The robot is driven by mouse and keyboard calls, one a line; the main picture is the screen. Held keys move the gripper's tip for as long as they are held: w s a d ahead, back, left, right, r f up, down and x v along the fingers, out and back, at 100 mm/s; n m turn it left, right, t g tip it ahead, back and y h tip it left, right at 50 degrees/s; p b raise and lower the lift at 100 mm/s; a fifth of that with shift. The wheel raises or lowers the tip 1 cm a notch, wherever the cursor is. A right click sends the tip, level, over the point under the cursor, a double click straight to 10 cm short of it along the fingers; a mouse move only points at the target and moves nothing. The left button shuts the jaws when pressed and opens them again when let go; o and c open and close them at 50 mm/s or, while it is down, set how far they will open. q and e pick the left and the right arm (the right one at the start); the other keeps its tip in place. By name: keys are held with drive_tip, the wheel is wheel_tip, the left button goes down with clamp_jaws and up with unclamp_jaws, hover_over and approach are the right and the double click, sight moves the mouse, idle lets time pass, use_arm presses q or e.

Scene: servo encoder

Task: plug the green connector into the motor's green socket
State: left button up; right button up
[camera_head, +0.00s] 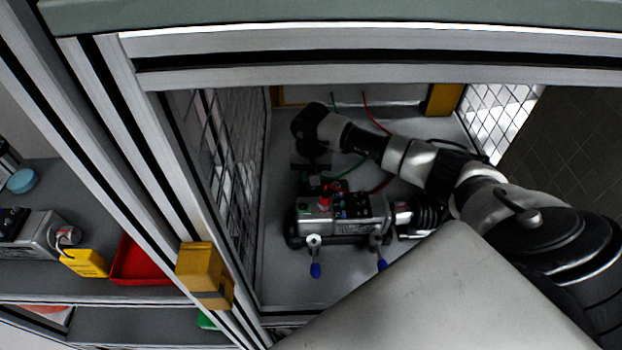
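The grey motor (342,220) lies on the floor of the framed cage, with small coloured spots and a red part on top. My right arm comes in from the right and bends over behind the motor. Its dark gripper (312,178) points down just above the motor's back left end; its fingers are too dark and small to tell open from shut. A green cable (350,170) runs to the gripper area. The green connector itself cannot be made out there. My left gripper is not in view.
A red cable (375,115) runs down from the back. Mesh walls (222,150) and metal frame bars enclose the cage. Two blue-tipped clamps (315,262) stand at the motor's front. At left, a shelf holds a red tray (140,262) and a yellow tag (85,263).

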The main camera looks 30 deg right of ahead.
clamp_jaws()
drive_tip(key=shift+r+p, duration=1.7)
drive_tip(key=shift+r, duration=1.15)
